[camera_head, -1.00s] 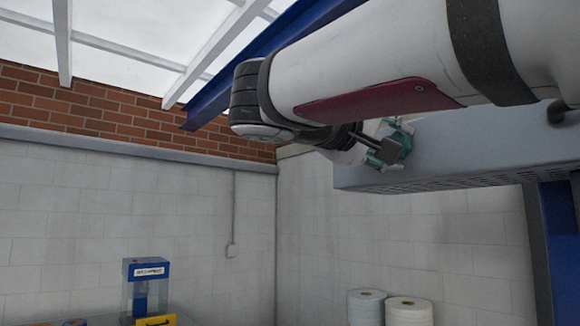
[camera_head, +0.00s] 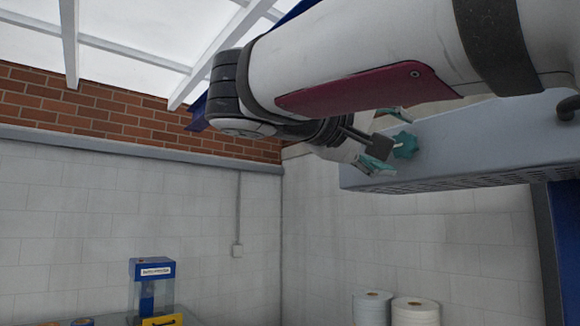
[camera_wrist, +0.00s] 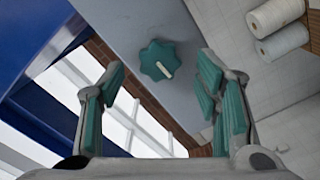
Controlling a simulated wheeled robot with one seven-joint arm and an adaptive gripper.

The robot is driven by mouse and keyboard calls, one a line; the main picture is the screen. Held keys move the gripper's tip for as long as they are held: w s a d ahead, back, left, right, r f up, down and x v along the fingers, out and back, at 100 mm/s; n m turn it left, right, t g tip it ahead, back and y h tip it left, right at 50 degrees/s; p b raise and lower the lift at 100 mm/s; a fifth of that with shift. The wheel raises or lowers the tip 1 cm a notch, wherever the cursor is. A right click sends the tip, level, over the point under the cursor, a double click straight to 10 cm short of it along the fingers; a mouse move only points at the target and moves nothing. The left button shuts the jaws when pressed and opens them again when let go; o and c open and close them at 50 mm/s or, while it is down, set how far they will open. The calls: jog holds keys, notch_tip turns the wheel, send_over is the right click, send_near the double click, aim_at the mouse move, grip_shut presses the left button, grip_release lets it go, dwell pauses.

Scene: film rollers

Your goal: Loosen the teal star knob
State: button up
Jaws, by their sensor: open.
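The teal star knob (camera_head: 405,145) sits on the end of a grey machine housing (camera_head: 465,140) at the upper right of the head view. In the wrist view the knob (camera_wrist: 157,60) faces me, with a pale bar-shaped mark on its face. My gripper (camera_head: 387,142) is open, its teal-padded fingers pointing at the knob. In the wrist view my gripper (camera_wrist: 160,90) has one finger to each side of the knob, with clear gaps. The knob appears beyond the fingertips, untouched. Part of the gripper is hidden behind my arm in the head view.
A blue post (camera_head: 565,240) stands under the housing at right. White rolls (camera_head: 415,311) stand below, near the wall. A blue device (camera_head: 152,285) and a yellow box (camera_head: 162,320) are at lower left. The space left of the knob is free apart from my arm.

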jog(key=v, duration=0.9)
jog(key=shift+f, duration=0.1)
jog(key=s+d+f+n+g+y, duration=0.1)
jog(key=s+d+f+g+y, duration=0.2)
jog(key=f, duration=0.7)
jog(key=s+d+f+n+g+y, duration=0.1)
jog(key=d+f+y, duration=0.3)
jog(key=f, duration=0.7)
jog(key=s+d+f+n+g+y, duration=0.15)
jog(key=d+f, duration=0.35)
jog(key=f, duration=0.5)
jog(key=s+a+f+m+y, duration=0.2)
jog(key=s+f+y, duration=0.3)
jog(key=f, duration=0.5)
jog(key=shift+a+m+y, duration=0.15)
jog(key=shift+m+y, duration=0.4)
jog(key=shift+m, duration=0.2)
jog(key=shift+t, duration=0.25)
